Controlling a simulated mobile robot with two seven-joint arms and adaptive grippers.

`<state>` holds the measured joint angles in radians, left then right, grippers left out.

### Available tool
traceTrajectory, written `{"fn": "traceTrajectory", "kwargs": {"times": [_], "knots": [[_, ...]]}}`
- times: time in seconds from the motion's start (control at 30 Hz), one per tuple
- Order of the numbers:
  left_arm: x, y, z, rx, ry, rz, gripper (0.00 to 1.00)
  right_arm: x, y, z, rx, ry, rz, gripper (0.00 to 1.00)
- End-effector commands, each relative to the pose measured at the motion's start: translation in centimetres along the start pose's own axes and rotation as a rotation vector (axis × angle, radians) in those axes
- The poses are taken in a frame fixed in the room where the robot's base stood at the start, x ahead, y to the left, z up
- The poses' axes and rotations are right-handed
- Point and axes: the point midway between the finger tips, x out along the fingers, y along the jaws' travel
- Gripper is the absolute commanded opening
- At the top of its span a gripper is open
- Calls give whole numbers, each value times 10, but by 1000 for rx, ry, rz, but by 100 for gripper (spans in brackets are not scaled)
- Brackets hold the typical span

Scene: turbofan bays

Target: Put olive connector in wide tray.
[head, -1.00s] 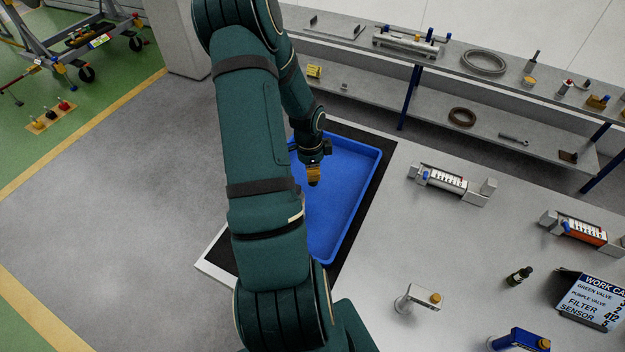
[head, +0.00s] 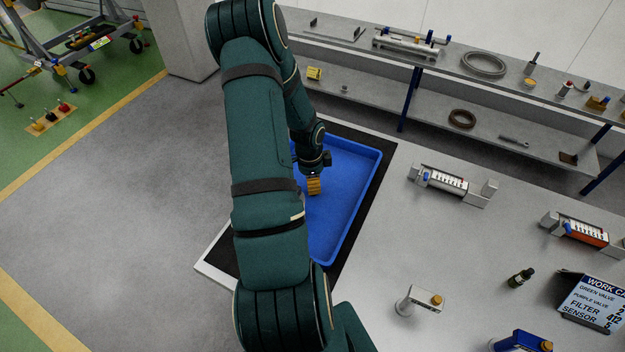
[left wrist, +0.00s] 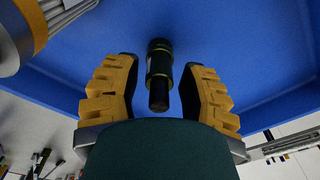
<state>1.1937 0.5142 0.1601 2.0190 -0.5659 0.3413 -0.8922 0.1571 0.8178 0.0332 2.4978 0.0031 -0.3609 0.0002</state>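My left gripper (head: 314,192) is over the blue wide tray (head: 352,185) in the head view. In the left wrist view its two yellow fingers (left wrist: 158,98) stand apart. The olive connector (left wrist: 160,72), dark with black ends, is between them, with a gap on each side. Blue tray surface (left wrist: 240,50) lies behind it. I cannot tell for sure whether the connector rests on the tray floor. In the head view the connector is hidden by the gripper and arm. My right gripper is in neither view.
A small dark fitting (head: 521,277) stands on the grey table at the right, beside a work card (head: 592,302). A grey valve piece (head: 424,298), a blue part (head: 520,341) and two gauge-like units (head: 452,184) (head: 580,231) also stand there. A shelf (head: 450,85) runs behind.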

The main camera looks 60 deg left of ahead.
Motion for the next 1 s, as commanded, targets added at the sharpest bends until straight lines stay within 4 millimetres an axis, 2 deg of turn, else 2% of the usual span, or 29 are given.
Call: {"fn": "traceTrajectory", "kwargs": {"times": [0.17,0.27,0.7,0.83,1.0], "knots": [[-3,0,0,0,0,0,41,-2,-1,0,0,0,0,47],[-12,-1,0,-2,-1,-2,41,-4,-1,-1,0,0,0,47],[-97,-1,0,-1,0,-3,41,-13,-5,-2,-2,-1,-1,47],[-113,0,0,-1,-1,-2,41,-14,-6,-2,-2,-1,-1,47],[-123,0,0,-1,-1,0,41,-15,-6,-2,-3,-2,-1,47]]}}
